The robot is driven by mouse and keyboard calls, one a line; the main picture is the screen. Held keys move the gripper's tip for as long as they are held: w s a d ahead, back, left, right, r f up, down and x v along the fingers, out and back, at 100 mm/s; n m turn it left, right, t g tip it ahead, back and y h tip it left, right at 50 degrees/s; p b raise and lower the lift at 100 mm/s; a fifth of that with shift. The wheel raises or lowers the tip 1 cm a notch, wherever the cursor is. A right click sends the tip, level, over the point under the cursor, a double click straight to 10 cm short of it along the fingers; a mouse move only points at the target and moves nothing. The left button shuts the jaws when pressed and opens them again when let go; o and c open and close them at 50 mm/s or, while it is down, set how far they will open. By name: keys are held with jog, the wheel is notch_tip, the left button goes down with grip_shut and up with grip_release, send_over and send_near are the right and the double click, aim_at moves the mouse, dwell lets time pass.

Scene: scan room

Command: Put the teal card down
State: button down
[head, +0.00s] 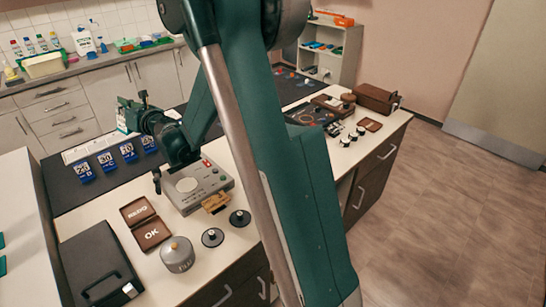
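My gripper (146,113) is at the left of the head view, above the dark mat (68,192) on the near counter. A teal card (128,113) with a pale patch low on it is upright at the fingertips, and my gripper looks shut on it. The card is small here, and the fingers partly cover it. It appears raised, apart from the mat. Blue number blocks (107,162) stand in a row on the mat below it. Two more teal pieces (2,265) show cut off at the left picture edge.
A grey device (193,186) with buttons stands below my arm. My arm hides the counter's middle.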

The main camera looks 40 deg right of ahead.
jog(key=s+d+y, duration=0.1)
jog(key=s+d, duration=0.4)
jog(key=d, duration=0.8)
jog(key=s+d+n, duration=0.1)
jog(key=s+d, duration=0.4)
jog(key=d, duration=0.9)
jog(key=s+d+y, duration=0.1)
jog(key=s+d, duration=0.4)
jog(key=d, duration=0.8)
jog(key=s+d+n+g+y, duration=0.1)
jog(key=s+d, duration=1.6)
jog(key=s, duration=0.4)
notch_tip(320, 180, down, 13)
jog(key=shift+s+r, duration=0.15)
jog(key=shift+s, duration=0.25)
notch_tip(320, 180, down, 6)
jog(key=b, duration=0.2)
jog(key=shift+f+b, duration=0.45)
jog(key=shift+f, duration=1.55)
